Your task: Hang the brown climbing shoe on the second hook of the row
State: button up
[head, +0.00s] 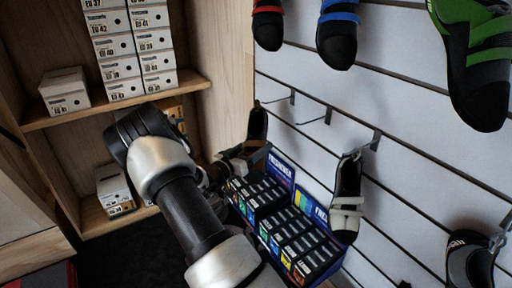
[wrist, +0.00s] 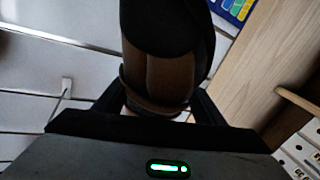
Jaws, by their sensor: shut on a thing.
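My gripper (wrist: 158,106) is shut on the brown climbing shoe (wrist: 168,65), which fills the upper middle of the wrist view. Its brown part is between the fingers and its dark part is beyond them. In the head view the shoe (head: 258,122) is a small dark shape standing up from my gripper (head: 255,151), close to the wall's left end. Two bare hooks show on the slatted wall, a left one (head: 291,97) and one to its right (head: 328,116). The shoe is left of both, apart from them in the picture. One hook (wrist: 66,86) shows left of the shoe in the wrist view.
A grey and black shoe (head: 347,190) hangs from a hook (head: 374,141) farther right. A display of small dark boxes (head: 290,228) stands below the hooks, near my arm. Wooden shelves (head: 120,112) with white shoe boxes are at left. Other shoes are on the wall above and right.

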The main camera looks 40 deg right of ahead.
jog(key=w+a+r+p, duration=0.1)
jog(key=a, duration=0.8)
dwell(0.4)
